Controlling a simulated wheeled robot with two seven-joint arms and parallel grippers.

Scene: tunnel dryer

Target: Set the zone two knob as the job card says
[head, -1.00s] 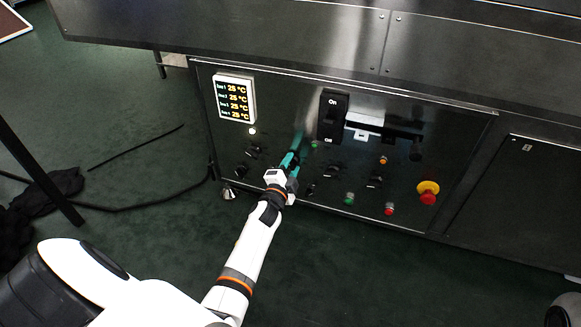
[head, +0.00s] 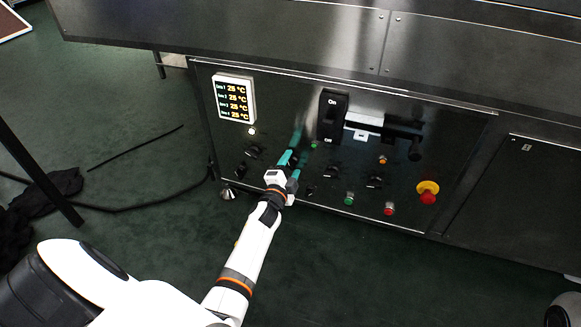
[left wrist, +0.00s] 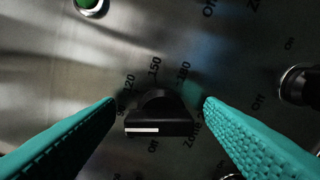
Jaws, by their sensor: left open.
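My left gripper (head: 290,158) is at the lower left part of the dryer's control panel, its teal fingers pointing at the panel. In the left wrist view the gripper (left wrist: 160,108) is open, with one finger on each side of a black knob (left wrist: 160,114) and gaps showing between fingers and knob. The knob has a white line on its lower left face. Marks 120, 150, 180 and Off stand around it. I see no job card. My right gripper is not in view.
A display (head: 234,98) shows 25 °C on every line. A large On/Off switch (head: 331,117), a red emergency button (head: 428,192) on yellow and other knobs and buttons share the panel. The dryer body (head: 300,40) overhangs above. A cable (head: 110,211) lies on the floor.

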